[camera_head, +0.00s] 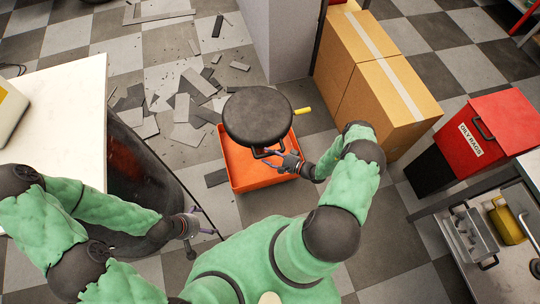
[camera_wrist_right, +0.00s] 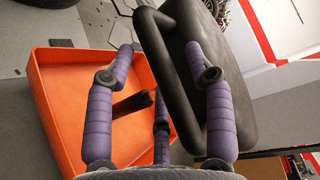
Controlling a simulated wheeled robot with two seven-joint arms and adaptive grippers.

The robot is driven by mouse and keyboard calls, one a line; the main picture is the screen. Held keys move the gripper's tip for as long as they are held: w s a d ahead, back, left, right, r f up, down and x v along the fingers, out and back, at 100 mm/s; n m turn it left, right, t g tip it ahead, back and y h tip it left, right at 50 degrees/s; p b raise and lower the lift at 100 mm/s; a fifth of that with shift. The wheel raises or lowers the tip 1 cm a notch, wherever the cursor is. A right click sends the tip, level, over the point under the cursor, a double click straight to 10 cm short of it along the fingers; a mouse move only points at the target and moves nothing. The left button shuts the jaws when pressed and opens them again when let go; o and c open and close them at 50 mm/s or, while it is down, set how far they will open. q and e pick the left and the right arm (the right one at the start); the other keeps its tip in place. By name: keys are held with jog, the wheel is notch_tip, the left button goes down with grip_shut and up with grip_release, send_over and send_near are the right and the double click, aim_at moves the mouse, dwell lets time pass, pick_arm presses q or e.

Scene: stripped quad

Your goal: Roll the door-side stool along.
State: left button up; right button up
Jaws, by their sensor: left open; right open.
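The stool has a round black seat (camera_head: 258,116) with a dark loop handle (camera_head: 266,152) on its near edge. The handle also shows large in the right wrist view (camera_wrist_right: 160,70). My right gripper (camera_head: 277,157) is open at the handle, with the handle's bar between its spread purple fingers in the wrist view; contact cannot be told. My left gripper (camera_head: 192,226) is open and empty, low beside the white table, away from the stool. The stool's legs and wheels are hidden under the seat.
An orange tray (camera_head: 238,184) lies under and in front of the seat. Broken grey tiles (camera_head: 190,95) litter the floor behind left. Cardboard boxes (camera_head: 365,75), a red-lidded bin (camera_head: 485,130) and a metal bench (camera_head: 520,260) stand right. A white table (camera_head: 60,120) stands left.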

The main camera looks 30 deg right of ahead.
jog(key=shift+c, duration=0.3)
grip_shut()
